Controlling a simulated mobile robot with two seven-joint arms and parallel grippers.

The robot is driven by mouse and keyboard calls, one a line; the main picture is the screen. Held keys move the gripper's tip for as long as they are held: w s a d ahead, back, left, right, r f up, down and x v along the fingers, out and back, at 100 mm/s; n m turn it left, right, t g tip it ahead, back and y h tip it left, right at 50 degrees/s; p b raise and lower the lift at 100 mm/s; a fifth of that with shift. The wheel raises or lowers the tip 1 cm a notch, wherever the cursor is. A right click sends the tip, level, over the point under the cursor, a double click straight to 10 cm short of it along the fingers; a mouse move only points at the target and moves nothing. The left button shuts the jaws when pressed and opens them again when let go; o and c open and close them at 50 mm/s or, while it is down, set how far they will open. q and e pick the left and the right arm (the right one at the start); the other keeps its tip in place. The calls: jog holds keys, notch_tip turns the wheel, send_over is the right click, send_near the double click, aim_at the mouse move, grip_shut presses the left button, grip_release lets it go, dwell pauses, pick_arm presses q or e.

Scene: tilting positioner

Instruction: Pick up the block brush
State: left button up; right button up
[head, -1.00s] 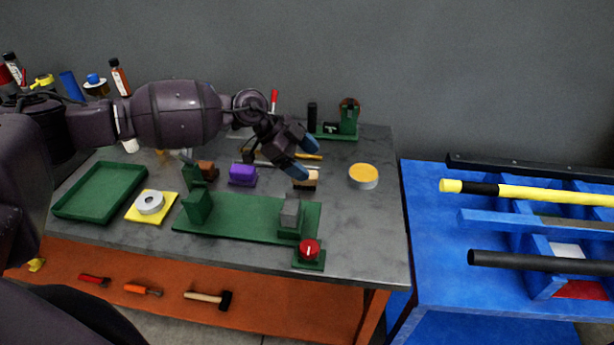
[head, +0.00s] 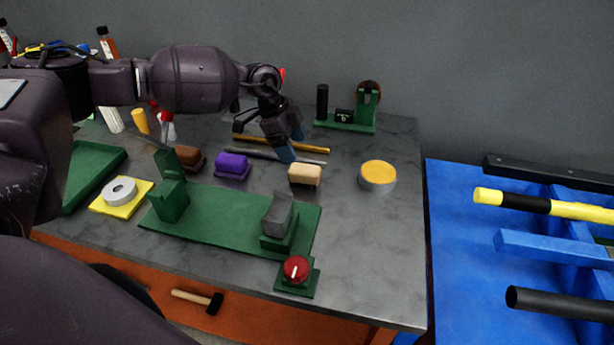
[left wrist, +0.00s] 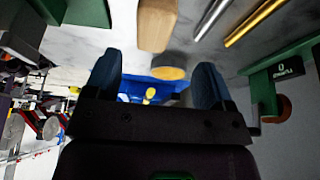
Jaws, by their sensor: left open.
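The block brush appears to be the tan wooden block (head: 305,174) with a darker underside, lying on the grey bench right of the purple block. It shows in the left wrist view as a wooden block (left wrist: 157,25) at the top, beyond the fingers. My left gripper (head: 290,144) has blue fingertips and is open and empty, just behind and left of the block in the head view. In the left wrist view its two fingers (left wrist: 156,82) are spread apart with nothing between them. My right gripper is out of view.
A purple block (head: 232,165), a brown block (head: 187,158) and a yellow-topped round tin (head: 377,176) stand nearby. Gold and grey rods (head: 315,150) lie behind. A green fixture (head: 215,215) with a red knob (head: 296,269) is in front.

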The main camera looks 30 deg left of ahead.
aim_at(304, 168)
pick_arm(q)
jog(key=x, duration=0.4)
jog(key=shift+s+d+f+b, duration=0.1)
jog(key=shift+d+f+b, duration=0.2)
jog(key=shift+f, duration=0.35)
jog(key=x, duration=0.3)
jog(key=shift+s+d+f+b, duration=0.15)
jog(key=shift+s+d+b, duration=0.05)
jog(key=shift+s+b, duration=0.1)
jog(key=shift+w+d+f, duration=0.15)
jog(key=shift+f, duration=0.3)
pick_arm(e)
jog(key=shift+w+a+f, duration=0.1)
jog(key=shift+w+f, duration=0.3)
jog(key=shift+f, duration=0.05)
pick_arm(q)
jog(key=shift+r, duration=0.1)
jog(key=c, duration=1)
